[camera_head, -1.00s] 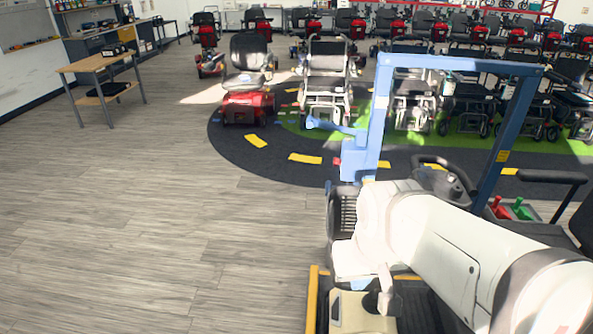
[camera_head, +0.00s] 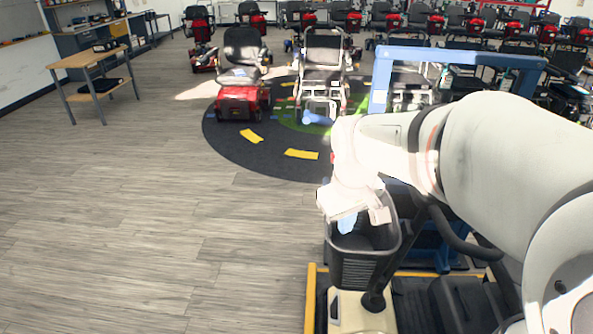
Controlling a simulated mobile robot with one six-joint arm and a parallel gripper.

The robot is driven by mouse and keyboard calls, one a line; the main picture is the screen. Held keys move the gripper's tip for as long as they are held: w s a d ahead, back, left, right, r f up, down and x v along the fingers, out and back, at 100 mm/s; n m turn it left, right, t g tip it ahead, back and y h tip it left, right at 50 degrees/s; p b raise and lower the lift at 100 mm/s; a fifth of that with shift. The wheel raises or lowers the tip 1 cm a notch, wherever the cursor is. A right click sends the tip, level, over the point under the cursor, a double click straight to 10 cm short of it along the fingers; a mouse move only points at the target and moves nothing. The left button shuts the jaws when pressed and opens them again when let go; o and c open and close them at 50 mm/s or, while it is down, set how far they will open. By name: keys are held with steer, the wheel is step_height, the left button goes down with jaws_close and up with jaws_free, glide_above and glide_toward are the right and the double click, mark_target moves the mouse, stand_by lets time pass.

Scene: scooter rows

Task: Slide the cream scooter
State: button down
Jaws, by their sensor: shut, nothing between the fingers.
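The cream scooter (camera_head: 358,312) stands at the bottom centre, partly cut off by the picture's lower edge. Its black front basket (camera_head: 365,262) and part of its cream body show. My gripper (camera_head: 347,222) is shut and empty, with light blue fingertips pointing down. My white arm reaches in from the right and hides much of what lies behind the scooter.
A blue frame (camera_head: 460,57) rises behind the arm. A yellow rail (camera_head: 311,295) runs along the scooter's left side. A red scooter (camera_head: 241,98) and a wheelchair-like seat (camera_head: 323,60) stand on the dark mat. The wooden floor at left is clear up to a small table (camera_head: 90,58).

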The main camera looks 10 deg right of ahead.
steer(key=w+a+f+n+g+h+b, duration=0.15)
steer(key=w+f+n, duration=0.45)
steer(key=w, duration=0.6)
steer(key=w+a+f+n, duration=0.25)
steer(key=w+f, duration=0.45)
steer(key=w, duration=0.6)
steer(key=w+a+f+n, duration=0.2)
steer(key=w+f+n, duration=0.25)
steer(key=f, duration=0.35)
steer(key=d+f, duration=0.6)
steer(key=f, duration=0.4)
steer(key=shift+d+f+m+g+h, duration=0.3)
steer(key=shift+m+g+h, duration=0.1)
steer(key=shift+g+h, duration=0.05)
steer(key=shift+s, duration=0.1)
steer(key=shift+s, duration=0.1)
